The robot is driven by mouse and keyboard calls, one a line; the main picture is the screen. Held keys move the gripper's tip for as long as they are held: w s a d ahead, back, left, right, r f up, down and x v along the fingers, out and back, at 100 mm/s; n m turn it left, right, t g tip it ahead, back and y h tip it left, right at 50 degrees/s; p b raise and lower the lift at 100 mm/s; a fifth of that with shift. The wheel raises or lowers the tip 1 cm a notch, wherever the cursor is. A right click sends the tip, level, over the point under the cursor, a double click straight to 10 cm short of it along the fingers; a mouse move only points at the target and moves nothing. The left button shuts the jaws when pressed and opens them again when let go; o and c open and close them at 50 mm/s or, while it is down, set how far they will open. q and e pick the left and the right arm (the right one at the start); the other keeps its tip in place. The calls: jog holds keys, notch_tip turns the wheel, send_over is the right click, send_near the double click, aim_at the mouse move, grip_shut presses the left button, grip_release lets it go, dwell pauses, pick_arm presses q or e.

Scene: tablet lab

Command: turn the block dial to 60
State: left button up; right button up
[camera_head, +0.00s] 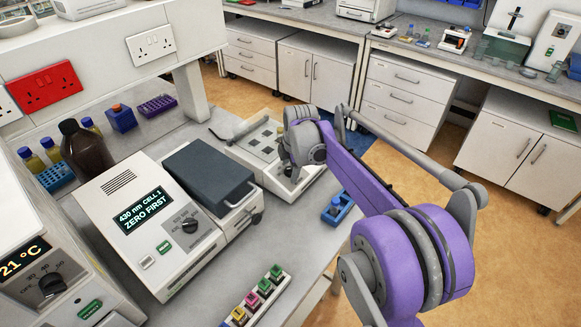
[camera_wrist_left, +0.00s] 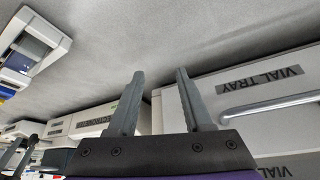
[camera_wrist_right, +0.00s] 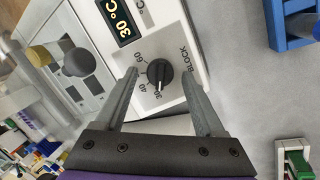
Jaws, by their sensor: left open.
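The block dial (camera_wrist_right: 159,73) is a round black knob on a white panel marked BLOCK in the right wrist view. Its white pointer line is toward the 30 mark, and 60 is at the upper left of the scale. The display (camera_wrist_right: 121,17) beside it reads 30 °C. My right gripper (camera_wrist_right: 163,84) is open, with its fingers apart on either side of the dial; I cannot tell whether they touch it. In the head view my right gripper (camera_head: 290,166) is over the block unit (camera_head: 248,143), mostly hidden by its wrist. My left gripper (camera_wrist_left: 158,73) is open and empty.
A photometer (camera_head: 150,222) reading ZERO FIRST stands beside the block unit. Another unit (camera_head: 30,270) reads 21 °C. A blue rack (camera_head: 337,208) and a cuvette rack (camera_head: 258,298) are near the bench edge. Drawers marked VIAL TRAY (camera_wrist_left: 260,85) are near my left gripper.

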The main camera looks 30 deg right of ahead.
grip_shut()
dwell(0.3)
jog(key=m+g, duration=0.1)
jog(key=m, duration=0.4)
jog(key=shift+w+d+m, duration=0.1)
jog(key=shift+w+m, duration=0.05)
jog(key=shift+m, duration=0.15)
pick_arm(q)
jog(key=shift+r, duration=0.1)
pick_arm(e)
jog(key=m+y, duration=0.1)
jog(key=m, duration=0.5)
jog(key=shift+w+d+g, duration=0.1)
jog(key=shift+d+g, duration=0.05)
jog(key=shift+g, duration=0.15)
jog(key=m+y, duration=0.1)
jog(key=m, duration=0.5)
jog(key=shift+d, duration=0.2)
pick_arm(q)
jog(key=shift+s+f, duration=0.1)
jog(key=shift+f, duration=0.3)
pick_arm(e)
jog(key=m+y, duration=0.1)
jog(key=m, duration=0.4)
jog(key=shift+d+m, duration=0.1)
jog(key=shift+m, duration=0.2)
